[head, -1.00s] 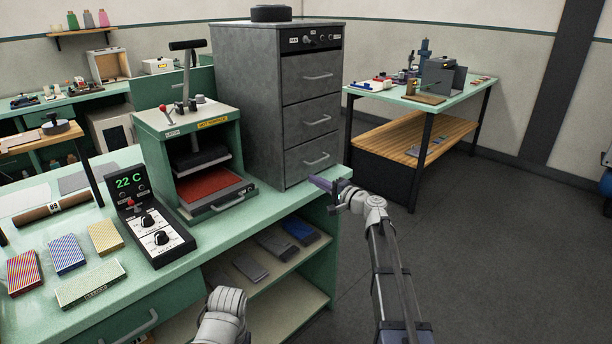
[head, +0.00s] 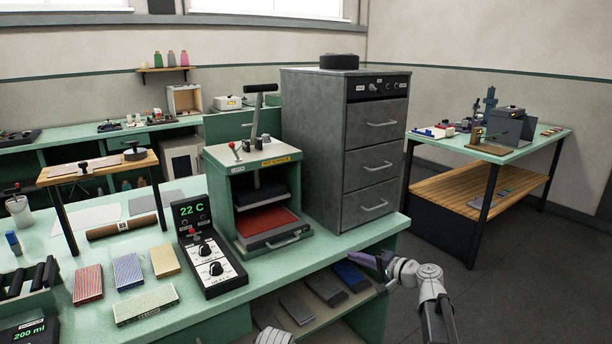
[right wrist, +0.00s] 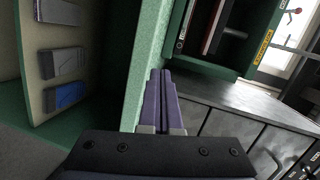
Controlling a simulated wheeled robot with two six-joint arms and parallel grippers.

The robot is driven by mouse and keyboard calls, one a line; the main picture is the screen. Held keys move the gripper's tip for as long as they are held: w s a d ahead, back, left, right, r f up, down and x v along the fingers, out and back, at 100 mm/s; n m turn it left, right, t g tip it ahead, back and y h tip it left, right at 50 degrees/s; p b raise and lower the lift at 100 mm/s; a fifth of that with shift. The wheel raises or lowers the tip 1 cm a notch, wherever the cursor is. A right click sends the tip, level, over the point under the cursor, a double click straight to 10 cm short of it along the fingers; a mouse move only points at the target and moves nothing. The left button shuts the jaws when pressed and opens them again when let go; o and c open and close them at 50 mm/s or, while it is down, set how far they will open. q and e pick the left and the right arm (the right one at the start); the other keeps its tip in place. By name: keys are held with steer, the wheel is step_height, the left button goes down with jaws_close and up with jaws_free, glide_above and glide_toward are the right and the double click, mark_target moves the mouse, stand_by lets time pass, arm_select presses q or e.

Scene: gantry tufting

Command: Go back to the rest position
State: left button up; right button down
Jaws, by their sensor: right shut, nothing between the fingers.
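My right gripper (head: 381,262) is at the right end of the green bench, by its front edge and below the grey drawer cabinet. In the right wrist view its purple fingers (right wrist: 160,98) are together with nothing between them, beside the bench edge. My left gripper does not show; only a pale rounded part of my left arm is at the bottom of the head view.
The green bench (head: 235,277) carries the press (head: 225,197), the grey drawer cabinet (head: 325,150) and a control box (head: 228,270). Grey and blue blocks lie on the shelf under it. A second table (head: 545,141) stands at the right, with open floor before it.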

steer(key=s+a+f+n+g, duration=0.4)
steer(key=s+a+f+g, duration=0.15)
steer(key=s+a, duration=0.35)
steer(key=s+a+f+n+g+h, duration=0.3)
steer(key=s+f, duration=0.2)
steer(key=s, duration=0.3)
steer(key=s+a+f+n+g+h, duration=0.2)
steer(key=s+a+f+n+h, duration=0.15)
steer(key=s+f, duration=0.35)
steer(key=s+d+n+g+h, duration=0.1)
steer(key=s+d+n+h, duration=0.15)
steer(key=s+h, duration=0.5)
step_height(320, 180, up, 14)
steer(key=s+m+y+p, duration=0.1)
steer(key=y+p, duration=0.1)
steer(key=p, duration=1.2)
steer(key=shift+d, duration=0.45)
